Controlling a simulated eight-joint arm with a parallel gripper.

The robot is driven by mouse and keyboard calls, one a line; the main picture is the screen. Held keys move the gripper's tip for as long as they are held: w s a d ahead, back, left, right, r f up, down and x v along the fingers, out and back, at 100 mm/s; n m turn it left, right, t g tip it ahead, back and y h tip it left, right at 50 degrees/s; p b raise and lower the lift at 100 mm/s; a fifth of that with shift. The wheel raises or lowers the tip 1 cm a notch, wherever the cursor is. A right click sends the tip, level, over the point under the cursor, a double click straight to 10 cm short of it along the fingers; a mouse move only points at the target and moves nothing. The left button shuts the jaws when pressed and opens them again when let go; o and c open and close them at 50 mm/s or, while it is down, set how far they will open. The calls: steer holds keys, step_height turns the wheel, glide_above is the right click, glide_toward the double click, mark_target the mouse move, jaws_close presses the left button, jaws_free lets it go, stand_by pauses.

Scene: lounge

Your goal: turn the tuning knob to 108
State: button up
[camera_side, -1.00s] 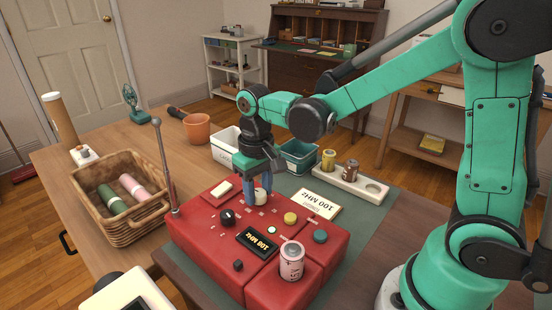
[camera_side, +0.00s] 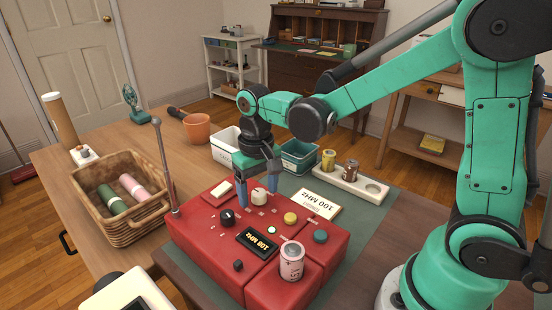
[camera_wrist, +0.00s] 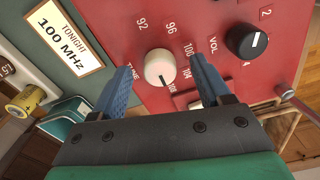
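The white tuning knob (camera_side: 258,195) stands on top of the red radio (camera_side: 205,240). It also shows in the wrist view (camera_wrist: 160,67), where its dark pointer mark faces the bottom of the picture, towards the label that looks like 108. My gripper (camera_side: 257,199) is open, with its blue fingers on either side of the knob and clear of it. In the wrist view a gap shows on both sides. The radio's dark display (camera_side: 257,245) is lit, upside down and too small to read surely. A card (camera_wrist: 64,38) reads "TONIGHT 100 MHz".
A black volume knob (camera_wrist: 246,41) is beside the tuning knob. A pink-white can (camera_side: 291,262) stands at the radio's front. The antenna (camera_side: 165,165) rises at its left corner. A wicker basket (camera_side: 138,232) is left, and a white battery holder (camera_side: 349,186) is behind right.

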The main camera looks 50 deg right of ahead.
mark_target(259, 192)
steer(key=shift+r, duration=2.85)
steer(key=shift+s+d+r+n+t, duration=0.1)
steer(key=shift+s+d+n+t, duration=0.25)
steer(key=shift+s+t, duration=0.75)
steer(key=shift+s+d+r+n+t, duration=0.15)
steer(key=shift+s+n+t, duration=0.3)
steer(key=shift+s+t, duration=0.6)
steer(key=shift+s+d+n+t, duration=0.35)
steer(key=shift+s+t, duration=0.45)
steer(key=shift+t, duration=0.55)
steer(key=shift+a, duration=0.1)
